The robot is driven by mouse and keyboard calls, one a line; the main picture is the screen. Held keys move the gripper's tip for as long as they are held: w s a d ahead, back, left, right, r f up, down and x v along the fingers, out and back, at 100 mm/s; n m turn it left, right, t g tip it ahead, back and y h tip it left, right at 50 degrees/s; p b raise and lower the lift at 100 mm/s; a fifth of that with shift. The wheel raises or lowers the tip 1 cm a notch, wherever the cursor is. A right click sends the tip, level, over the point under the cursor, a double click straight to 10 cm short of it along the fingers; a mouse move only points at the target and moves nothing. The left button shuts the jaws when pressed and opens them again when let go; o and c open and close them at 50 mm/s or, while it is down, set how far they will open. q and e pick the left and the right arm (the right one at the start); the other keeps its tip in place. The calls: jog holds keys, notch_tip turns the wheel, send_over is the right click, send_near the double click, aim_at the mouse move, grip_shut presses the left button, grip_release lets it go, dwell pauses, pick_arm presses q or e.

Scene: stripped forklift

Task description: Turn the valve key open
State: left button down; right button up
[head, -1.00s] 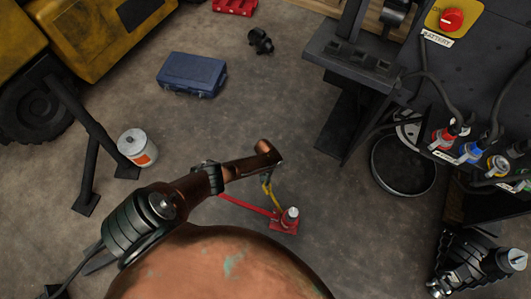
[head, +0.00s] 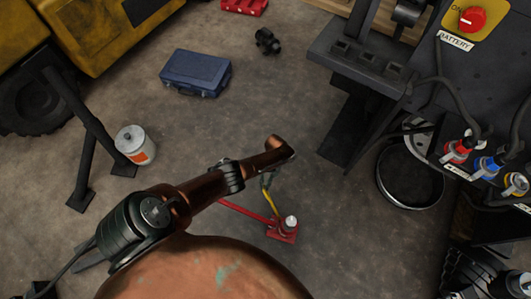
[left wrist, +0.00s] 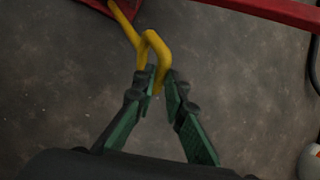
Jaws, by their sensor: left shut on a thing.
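The yellow valve key (head: 270,196) stands on the red jack (head: 284,231), which sits on the floor right of centre in the head view. My left gripper (head: 268,181) is at the key's upper end, below the copper-coloured wrist. In the left wrist view the key's bent yellow loop (left wrist: 151,40) comes down between the fingertips of the left gripper (left wrist: 159,82), which is shut on it. The key's lower end runs up to the red jack body (left wrist: 97,4), mostly cut off by the frame's top. My right gripper is not in view.
A red bar (head: 245,209) lies beside the jack. A white can (head: 135,145) and a blue toolbox (head: 196,72) stand on the floor. A black round pan (head: 411,176) lies below the dark panel with coloured connectors (head: 458,150). The floor between is clear.

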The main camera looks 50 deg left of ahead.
pick_arm(q)
jog(key=c, duration=2)
grip_release()
jog(key=shift+o, duration=0.2)
jog(key=v, duration=1.2)
